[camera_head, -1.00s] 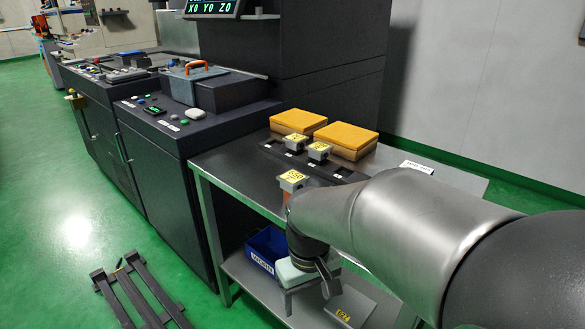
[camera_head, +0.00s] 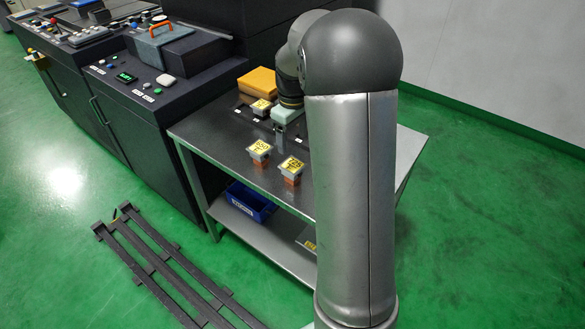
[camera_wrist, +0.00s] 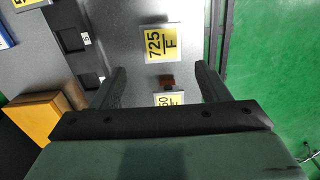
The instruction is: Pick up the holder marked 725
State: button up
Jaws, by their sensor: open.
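The holder marked 725 (camera_wrist: 162,43) has a yellow top label reading 725 F. It stands on the grey table, ahead of and between my fingers in the wrist view. In the head view the holder on the right at the front of the table (camera_head: 291,167) appears to be it, with an orange-brown lower part. A second labelled holder (camera_wrist: 170,98), its number partly hidden and ending in 50, is closer to my gripper's base; it appears to its left in the head view (camera_head: 259,150). My gripper (camera_wrist: 163,75) is open and empty, pointing down behind both holders in the head view (camera_head: 279,135).
A dark rack with empty slots (camera_wrist: 85,40) lies along the table's back. Another holder (camera_head: 261,107) stands there, beside a yellow-lidded box (camera_head: 257,82). A blue bin (camera_head: 250,203) is on the lower shelf. My arm hides the table's right part.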

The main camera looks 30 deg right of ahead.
aim_at(293, 165)
jog(key=f, duration=0.5)
jog(key=f+p, duration=0.1)
jog(key=f, duration=0.5)
jog(key=shift+s+a, duration=0.1)
jog(key=shift+s, duration=0.1)
jog(key=shift+c, duration=0.3)
jog(key=c, duration=1)
jog(key=shift+r, duration=0.1)
jog(key=shift+c, duration=0.9)
jog(key=shift+r, duration=0.1)
